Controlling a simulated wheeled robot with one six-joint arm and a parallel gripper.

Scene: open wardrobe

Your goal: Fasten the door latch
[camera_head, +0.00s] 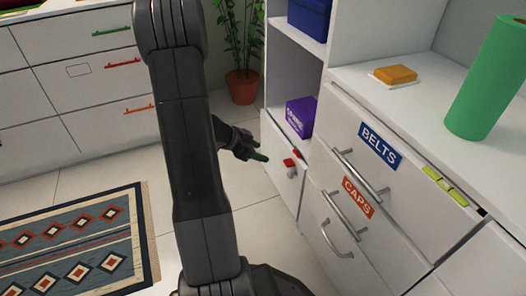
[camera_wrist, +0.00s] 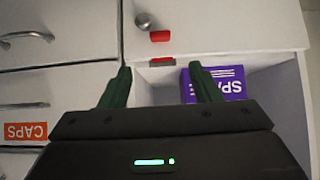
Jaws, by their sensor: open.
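The small white door (camera_head: 284,176) sits low in the cabinet, below the purple box's compartment, and looks shut or nearly so. It bears a round knob (camera_wrist: 146,21) and a red latch piece (camera_wrist: 160,36). A second red piece (camera_wrist: 161,61) is on the compartment edge, with a small gap between the two. Both red pieces also show in the head view, one on the door (camera_head: 289,162). My gripper (camera_head: 252,150) is open and empty, left of the door in the head view. In the wrist view its green fingers (camera_wrist: 160,80) point toward the red pieces, apart from them.
Drawers labelled BELTS (camera_head: 380,144) and CAPS (camera_head: 358,197) with bar handles stand right of the door. A purple box (camera_head: 301,116) sits in the compartment above. A potted plant (camera_head: 242,86) stands behind my gripper, and a patterned rug (camera_head: 78,240) lies at left.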

